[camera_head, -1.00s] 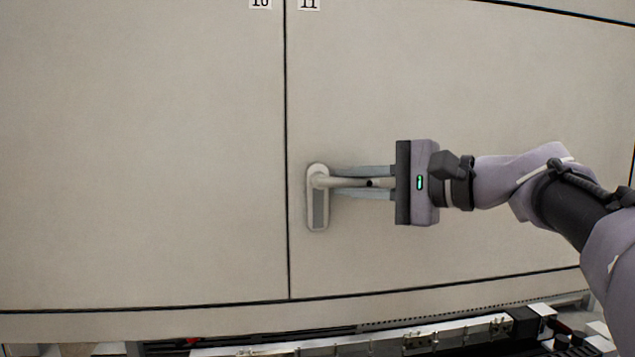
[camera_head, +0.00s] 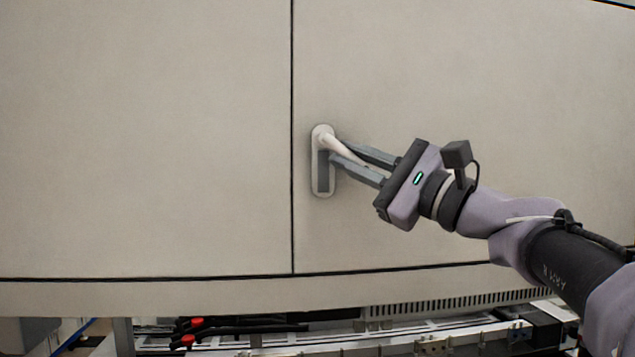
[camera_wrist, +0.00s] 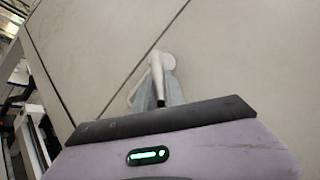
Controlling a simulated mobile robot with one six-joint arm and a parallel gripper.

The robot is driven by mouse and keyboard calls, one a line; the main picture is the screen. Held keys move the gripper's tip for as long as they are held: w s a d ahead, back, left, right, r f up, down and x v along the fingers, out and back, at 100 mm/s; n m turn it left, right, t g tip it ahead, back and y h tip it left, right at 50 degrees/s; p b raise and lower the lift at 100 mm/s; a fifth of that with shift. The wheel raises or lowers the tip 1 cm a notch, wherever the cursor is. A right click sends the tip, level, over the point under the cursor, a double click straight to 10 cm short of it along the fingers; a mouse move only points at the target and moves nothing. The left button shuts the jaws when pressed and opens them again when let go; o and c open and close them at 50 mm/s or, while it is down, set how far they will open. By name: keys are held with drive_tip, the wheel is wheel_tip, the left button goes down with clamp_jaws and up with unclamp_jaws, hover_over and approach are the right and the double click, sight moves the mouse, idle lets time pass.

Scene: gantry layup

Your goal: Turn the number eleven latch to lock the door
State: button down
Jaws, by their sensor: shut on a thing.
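The latch (camera_head: 323,178) is a pale lever handle on an upright oval plate, on the right-hand door (camera_head: 480,110) close to the seam. Its lever slants down to the right from the pivot at the top of the plate. My gripper (camera_head: 340,153) is shut on the lever, one finger on each side of it. The wrist view also shows the latch lever (camera_wrist: 157,75) between the fingers. The number label is out of view in the head view now; the earlier frame shows 11 above this door.
The left-hand door (camera_head: 150,130) is flat and bare. Below the doors is a ledge, then an open space with black rods with red ends (camera_head: 240,328) and metal rails (camera_head: 430,343). The door face around the latch is clear.

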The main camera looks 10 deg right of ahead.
drive_tip(key=shift+a+f+m+t+b, duration=0.3)
drive_tip(key=shift+f+m+t+b, duration=0.35)
drive_tip(key=shift+m+b, duration=0.45)
drive_tip(key=shift+a+r+m+t+b, duration=0.1)
drive_tip(key=shift+m+t+b, duration=0.3)
drive_tip(key=shift+t, duration=0.05)
drive_tip(key=shift+m, duration=0.4)
drive_tip(key=c, duration=1.4)
unclamp_jaws()
drive_tip(key=shift+r, duration=0.1)
drive_tip(key=shift+b, duration=0.3)
